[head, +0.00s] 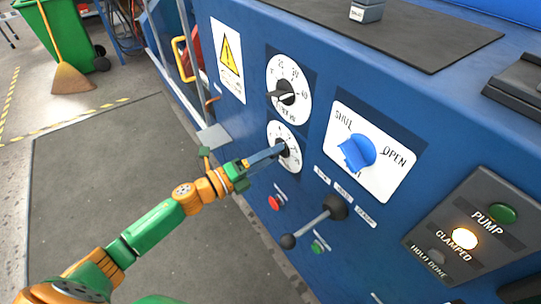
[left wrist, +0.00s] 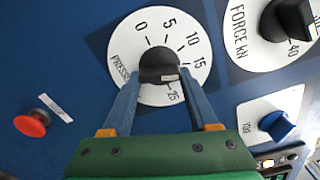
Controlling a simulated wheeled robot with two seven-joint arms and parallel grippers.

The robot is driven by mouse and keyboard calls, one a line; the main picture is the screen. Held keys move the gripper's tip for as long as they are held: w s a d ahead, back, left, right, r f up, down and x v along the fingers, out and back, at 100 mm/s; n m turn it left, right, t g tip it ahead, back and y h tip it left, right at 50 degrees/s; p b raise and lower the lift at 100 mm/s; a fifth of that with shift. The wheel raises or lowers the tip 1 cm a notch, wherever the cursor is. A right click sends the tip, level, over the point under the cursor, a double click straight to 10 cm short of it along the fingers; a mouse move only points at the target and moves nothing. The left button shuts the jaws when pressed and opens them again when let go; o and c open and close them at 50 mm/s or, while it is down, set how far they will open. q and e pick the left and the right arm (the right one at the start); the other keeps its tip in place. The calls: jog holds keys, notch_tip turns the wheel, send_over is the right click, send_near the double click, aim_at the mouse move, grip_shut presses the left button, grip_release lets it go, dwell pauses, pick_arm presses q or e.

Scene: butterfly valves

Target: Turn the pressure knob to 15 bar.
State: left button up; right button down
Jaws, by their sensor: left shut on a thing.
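The pressure knob (left wrist: 158,62) is black and sits in the middle of a white dial (left wrist: 128,50) marked 0, 5, 10, 15 and 25. My left gripper (left wrist: 160,76) is shut on the knob, one blue-grey finger at each side. A small white mark on the knob lies on the side towards the 25. The exact reading is hard to tell, and part of the scale is behind the right-hand finger. In the head view my left gripper (head: 278,151) reaches the lower white dial (head: 275,133) and covers part of it. My right gripper is not in view.
The force dial (head: 300,77) with its own black knob is just above. A blue valve handle (head: 357,152) on a SHUT/OPEN plate is to the right. A red button (head: 274,203) and a black lever (head: 310,226) are below. The CLAMPED lamp (head: 464,238) is lit.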

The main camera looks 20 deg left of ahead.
pick_arm(q)
jog(key=shift+r, duration=0.1)
jog(key=o, duration=1.4)
jog(key=v, duration=0.7)
jog(key=shift+b, duration=0.4)
